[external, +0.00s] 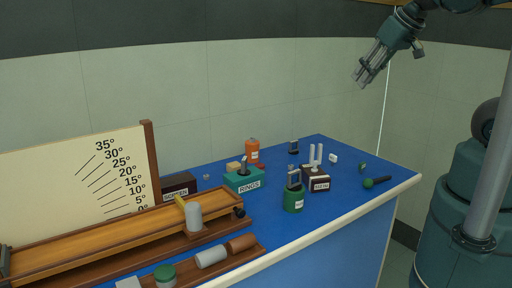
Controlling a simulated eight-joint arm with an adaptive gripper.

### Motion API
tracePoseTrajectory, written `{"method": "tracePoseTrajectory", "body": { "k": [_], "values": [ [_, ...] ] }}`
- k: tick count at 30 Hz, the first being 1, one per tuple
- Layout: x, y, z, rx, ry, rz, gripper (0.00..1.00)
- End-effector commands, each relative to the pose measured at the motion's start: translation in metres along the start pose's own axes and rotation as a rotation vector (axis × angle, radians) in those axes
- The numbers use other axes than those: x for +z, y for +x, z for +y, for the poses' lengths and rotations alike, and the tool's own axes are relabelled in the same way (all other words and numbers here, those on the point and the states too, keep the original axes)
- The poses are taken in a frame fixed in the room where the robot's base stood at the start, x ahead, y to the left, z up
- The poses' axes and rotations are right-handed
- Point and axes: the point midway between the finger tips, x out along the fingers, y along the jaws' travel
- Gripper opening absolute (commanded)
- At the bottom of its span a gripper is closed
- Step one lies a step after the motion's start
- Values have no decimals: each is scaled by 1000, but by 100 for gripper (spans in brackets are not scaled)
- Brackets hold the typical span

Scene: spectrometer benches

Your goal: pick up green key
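A small green piece (363,167) lies on the blue bench top (335,213) near its right end; it may be the green key, but it is too small to make out its shape. Just in front of it lies a dark rod with a round green end (369,183). My gripper (361,82) hangs high above the right part of the bench, pointing down and left, well apart from everything. Nothing shows in it. Its fingers look nearly parallel, but the angle hides how wide the gap is.
A wooden ramp (120,228) and angle board (75,180) fill the left. The right front top is mostly clear.

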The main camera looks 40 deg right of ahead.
Motion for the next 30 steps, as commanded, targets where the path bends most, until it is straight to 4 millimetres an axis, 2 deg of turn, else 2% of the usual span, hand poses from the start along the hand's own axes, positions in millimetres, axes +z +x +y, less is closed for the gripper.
{"method": "tracePoseTrajectory", "body": {
  "k": [8, 14, 20, 30],
  "values": [
    [0, 1, 0, 1, -6, -2, 25],
    [2, 11, 3, 9, -64, -21, 25],
    [8, 33, 9, 28, -202, -69, 25],
    [23, 81, 25, 50, -508, -186, 25]
  ]
}}
